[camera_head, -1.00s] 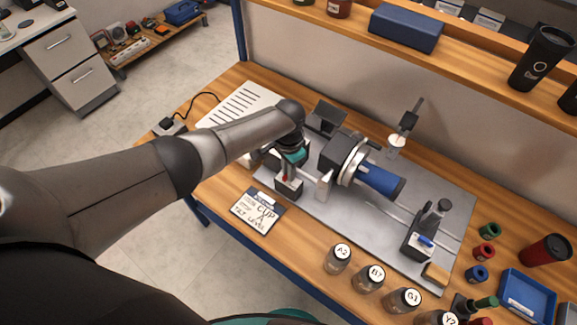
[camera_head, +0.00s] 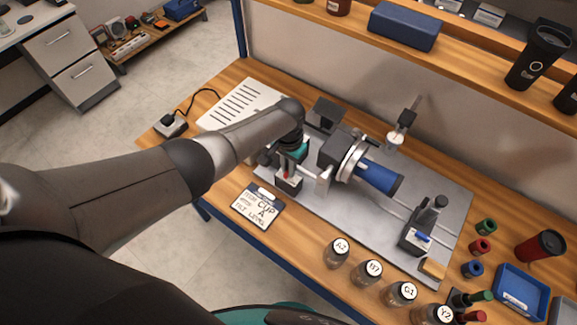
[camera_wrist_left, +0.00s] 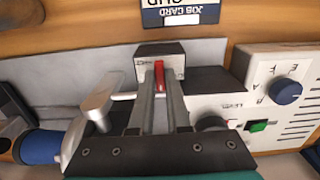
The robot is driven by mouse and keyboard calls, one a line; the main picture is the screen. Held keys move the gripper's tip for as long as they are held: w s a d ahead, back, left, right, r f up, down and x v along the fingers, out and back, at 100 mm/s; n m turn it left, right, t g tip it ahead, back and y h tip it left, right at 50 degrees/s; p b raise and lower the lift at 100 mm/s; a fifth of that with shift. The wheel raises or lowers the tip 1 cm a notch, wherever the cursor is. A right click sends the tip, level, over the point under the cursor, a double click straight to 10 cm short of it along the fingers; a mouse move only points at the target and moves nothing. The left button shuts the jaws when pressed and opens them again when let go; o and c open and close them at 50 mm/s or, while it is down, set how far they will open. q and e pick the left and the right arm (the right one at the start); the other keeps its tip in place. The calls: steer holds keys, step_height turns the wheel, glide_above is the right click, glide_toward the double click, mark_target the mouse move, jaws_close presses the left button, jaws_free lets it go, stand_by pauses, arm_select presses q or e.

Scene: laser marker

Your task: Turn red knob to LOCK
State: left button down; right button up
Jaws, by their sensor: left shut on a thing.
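The block also shows in the head view (camera_head: 289,183), near the front left of the grey plate. My left gripper (camera_wrist_left: 160,88) points at the block, with its two fingers closed on the red knob from both sides. In the head view the left gripper (camera_head: 289,168) stands over the block, and the arm hides part of it. The LOCK marking is too small to read. My right gripper is not in view.
A rotary chuck with a blue cylinder (camera_head: 379,178) stands right of the block. A white control box (camera_wrist_left: 270,95) with a blue knob and green switch is close by. A job card (camera_head: 258,206) lies in front. Several labelled jars (camera_head: 337,254) line the front edge.

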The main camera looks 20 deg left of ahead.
arm_select(q)
steer(key=c, duration=1.2)
jaws_free()
steer(key=shift+o, duration=0.2)
steer(key=shift+r, duration=0.15)
step_height(320, 180, up, 15)
steer(key=p, duration=0.3)
steer(key=shift+p, duration=0.3)
